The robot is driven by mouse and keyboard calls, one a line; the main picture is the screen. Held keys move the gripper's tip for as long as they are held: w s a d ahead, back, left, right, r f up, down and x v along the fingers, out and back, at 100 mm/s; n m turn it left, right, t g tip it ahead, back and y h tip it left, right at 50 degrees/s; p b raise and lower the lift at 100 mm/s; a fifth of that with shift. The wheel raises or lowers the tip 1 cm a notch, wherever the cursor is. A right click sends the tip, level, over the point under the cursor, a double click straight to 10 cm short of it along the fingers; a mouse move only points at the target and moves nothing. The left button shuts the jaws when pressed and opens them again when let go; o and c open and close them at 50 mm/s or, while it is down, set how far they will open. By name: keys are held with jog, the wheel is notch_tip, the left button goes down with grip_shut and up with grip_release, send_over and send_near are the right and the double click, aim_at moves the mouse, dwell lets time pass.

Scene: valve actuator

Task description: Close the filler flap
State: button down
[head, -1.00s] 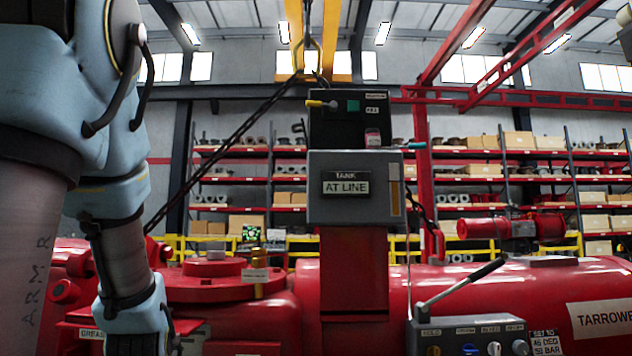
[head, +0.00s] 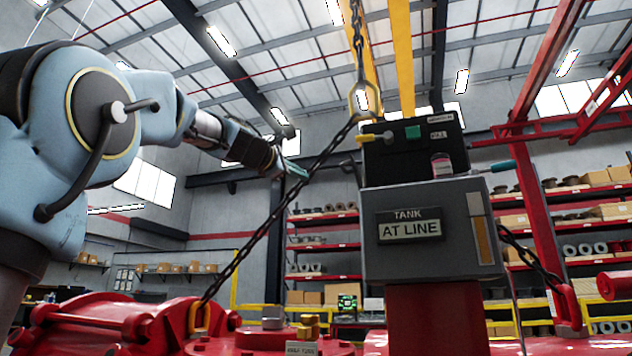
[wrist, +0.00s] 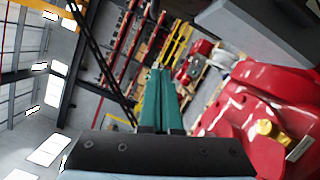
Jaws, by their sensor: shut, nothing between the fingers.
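The grey tank box (head: 425,262), labelled "TANK AT LINE", stands on a red column. A black panel (head: 388,153) stands upright at its top, with a green square, small labels and a yellow-tipped lever (head: 372,138). It looks like the raised filler flap, though its hinge is not clear. A small can (head: 441,166) sits in front of it. My gripper (head: 297,170), with teal fingers, is shut and empty, left of the panel and apart from it. The wrist view shows the fingers (wrist: 158,75) together, with the grey box's edge (wrist: 262,30) at upper right.
A slanting chain (head: 272,205) runs close to my gripper, between it and the tank box. A second chain (head: 530,262) hangs at right. Red machinery (head: 100,325) with a brass fitting (head: 308,325) lies below. A teal-handled rod (head: 500,166) sticks out right of the box.

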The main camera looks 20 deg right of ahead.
jog(key=w+d+r+p, duration=0.1)
jog(key=d+r+p, duration=0.1)
jog(key=d+p, duration=0.3)
jog(key=w+d+r+p, duration=0.1)
jog(key=d+r+p, duration=0.1)
jog(key=d+p, duration=0.3)
jog(key=shift+w+d, duration=0.25)
jog(key=shift+d, duration=0.1)
jog(key=shift+r, duration=0.1)
jog(key=shift+s+d+r+m+p, duration=0.15)
jog(key=shift+m+p, duration=0.15)
jog(key=shift+p, duration=0.05)
